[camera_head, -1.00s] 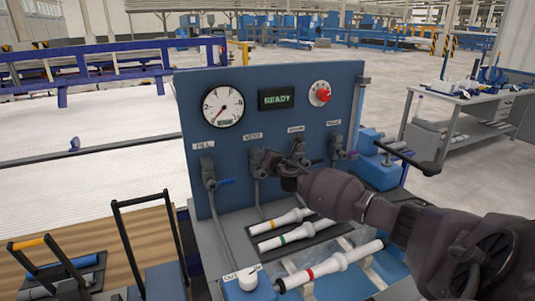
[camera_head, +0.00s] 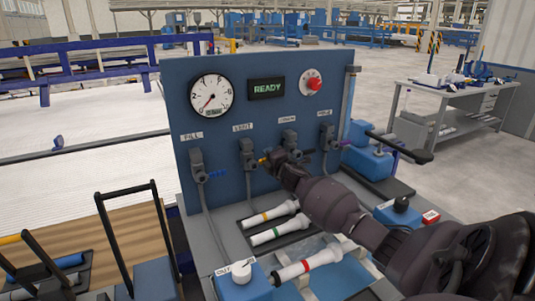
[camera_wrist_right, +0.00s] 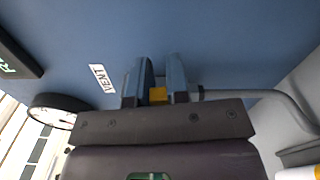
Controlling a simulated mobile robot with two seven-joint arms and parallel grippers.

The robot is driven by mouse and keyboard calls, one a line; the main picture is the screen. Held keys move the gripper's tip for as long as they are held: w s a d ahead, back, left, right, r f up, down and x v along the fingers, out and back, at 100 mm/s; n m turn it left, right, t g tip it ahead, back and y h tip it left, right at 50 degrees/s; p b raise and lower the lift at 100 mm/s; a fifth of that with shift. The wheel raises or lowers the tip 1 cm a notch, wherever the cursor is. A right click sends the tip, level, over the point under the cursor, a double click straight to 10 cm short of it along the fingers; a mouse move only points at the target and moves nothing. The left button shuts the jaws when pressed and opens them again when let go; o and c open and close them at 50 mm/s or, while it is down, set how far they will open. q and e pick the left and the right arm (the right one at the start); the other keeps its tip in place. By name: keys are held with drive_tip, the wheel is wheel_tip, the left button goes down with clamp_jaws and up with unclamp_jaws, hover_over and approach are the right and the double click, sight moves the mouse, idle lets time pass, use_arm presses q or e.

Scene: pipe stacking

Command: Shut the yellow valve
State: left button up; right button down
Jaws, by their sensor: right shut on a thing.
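The yellow valve handle (camera_head: 263,160) sticks out to the right of the VENT valve (camera_head: 247,154) on the blue panel. In the right wrist view, a small piece of the yellow handle (camera_wrist_right: 158,95) shows between the two fingers, beside the VENT label. My right gripper (camera_wrist_right: 159,82) is shut on this handle. In the head view, the right gripper (camera_head: 271,160) comes in from the lower right and covers the handle's outer end. Most of the handle is hidden by the fingers. My left gripper is not in view.
The FILL valve (camera_head: 198,166) has a blue handle and stands left of VENT. Another valve (camera_head: 291,140) sits close above my gripper, and a purple-handled valve (camera_head: 326,136) is farther right. A gauge (camera_head: 211,95) and READY display (camera_head: 266,88) are above. Banded white pipes (camera_head: 275,233) lie below.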

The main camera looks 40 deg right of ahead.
drive_tip(key=shift+f+m, duration=0.7)
drive_tip(key=shift+m, duration=0.3)
drive_tip(key=c, duration=1.1)
unclamp_jaws()
drive_tip(key=shift+s, duration=0.1)
drive_tip(key=shift+s+a, duration=0.15)
drive_tip(key=shift+s, duration=0.35)
drive_tip(key=p+v, duration=0.1)
drive_tip(key=v, duration=0.8)
drive_tip(key=shift+s, duration=0.3)
